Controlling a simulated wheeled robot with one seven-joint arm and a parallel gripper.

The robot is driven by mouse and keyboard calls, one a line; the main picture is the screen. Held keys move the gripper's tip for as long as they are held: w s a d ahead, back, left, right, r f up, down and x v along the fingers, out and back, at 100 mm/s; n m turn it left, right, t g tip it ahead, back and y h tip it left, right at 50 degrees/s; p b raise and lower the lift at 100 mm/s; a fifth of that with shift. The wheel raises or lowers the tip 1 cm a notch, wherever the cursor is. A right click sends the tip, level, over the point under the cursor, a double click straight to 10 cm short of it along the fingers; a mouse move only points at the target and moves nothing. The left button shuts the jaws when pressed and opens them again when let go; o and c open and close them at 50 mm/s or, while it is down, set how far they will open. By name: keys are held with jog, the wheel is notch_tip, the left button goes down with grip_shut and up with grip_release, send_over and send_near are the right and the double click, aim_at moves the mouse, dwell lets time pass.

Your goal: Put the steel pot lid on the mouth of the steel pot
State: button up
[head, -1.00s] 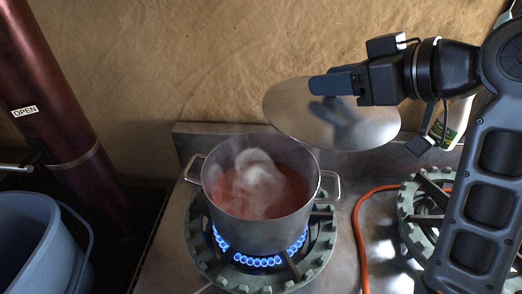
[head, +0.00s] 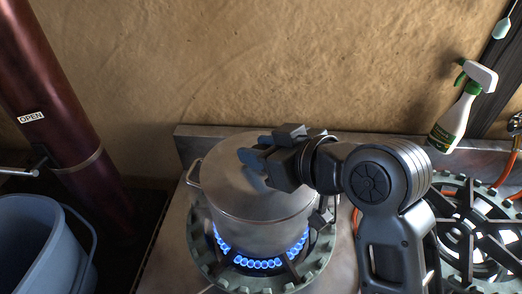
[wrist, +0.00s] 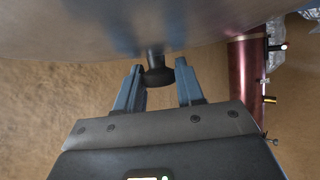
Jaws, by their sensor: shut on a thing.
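The steel pot (head: 255,232) stands on a lit burner in the head view. The round steel pot lid (head: 222,180) lies level over the pot's mouth and covers it, so the red contents are hidden. Its rim lines up closely with the pot's rim; I cannot tell if it rests fully all round. My gripper (head: 254,163) is above the lid, shut on its knob. In the wrist view the dark knob (wrist: 157,75) is between the two blue fingers, under the shiny lid (wrist: 100,25).
Blue flames (head: 257,263) burn under the pot. A second burner (head: 480,225) is at right, and a spray bottle (head: 458,115) stands behind it. A blue bucket (head: 28,245) and a dark red pipe (head: 65,110) are at left. The clay wall (head: 300,60) is behind.

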jog(key=shift+f, duration=0.45)
jog(key=shift+f, duration=0.1)
jog(key=o, duration=1.2)
jog(key=shift+s+d+r, duration=0.1)
jog(key=shift+d+r, duration=0.05)
jog(key=shift+r, duration=0.05)
jog(key=v, duration=1.1)
jog(key=shift+s+d+b, duration=0.2)
jog(key=shift+s+b, duration=0.1)
jog(key=shift+b, duration=0.05)
